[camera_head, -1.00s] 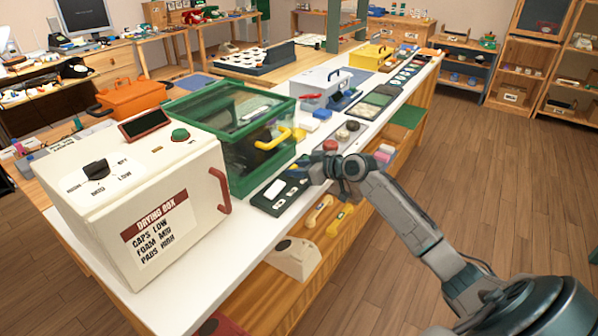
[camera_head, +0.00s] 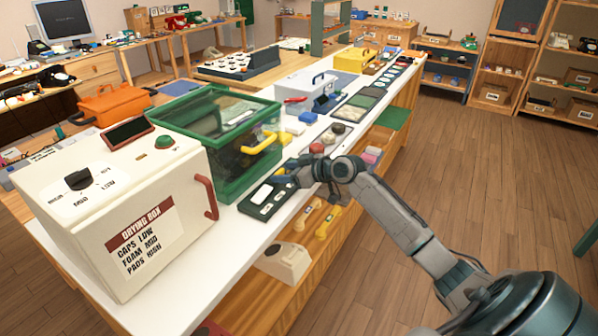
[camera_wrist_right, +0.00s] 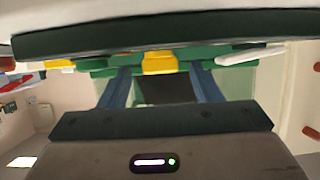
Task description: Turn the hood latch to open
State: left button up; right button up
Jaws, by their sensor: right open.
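The green-framed hood (camera_head: 232,182) with clear panels stands on the white counter, right of the drying box. A yellow handle-like latch (camera_head: 260,143) is on its front right side. My right gripper (camera_head: 283,173) is just right of and below the latch in the head view, over a dark tray. In the right wrist view my gripper (camera_wrist_right: 160,78) is open, its two blue fingers apart. A yellow part (camera_wrist_right: 159,62), apparently the latch, shows between and beyond the fingertips. I cannot tell whether they touch it. My left gripper is not in view.
The cream drying box (camera_head: 180,245) with a red handle stands at the left. The dark tray (camera_head: 258,207) lies at the counter's front edge. A white box (camera_head: 303,88) stands behind the hood. Floor (camera_head: 470,180) to the right is open.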

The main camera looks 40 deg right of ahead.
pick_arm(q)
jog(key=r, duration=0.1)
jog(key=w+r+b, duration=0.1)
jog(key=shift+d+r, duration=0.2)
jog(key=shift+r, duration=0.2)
pick_arm(e)
jog(key=v, duration=1)
jog(key=shift+r, duration=0.1)
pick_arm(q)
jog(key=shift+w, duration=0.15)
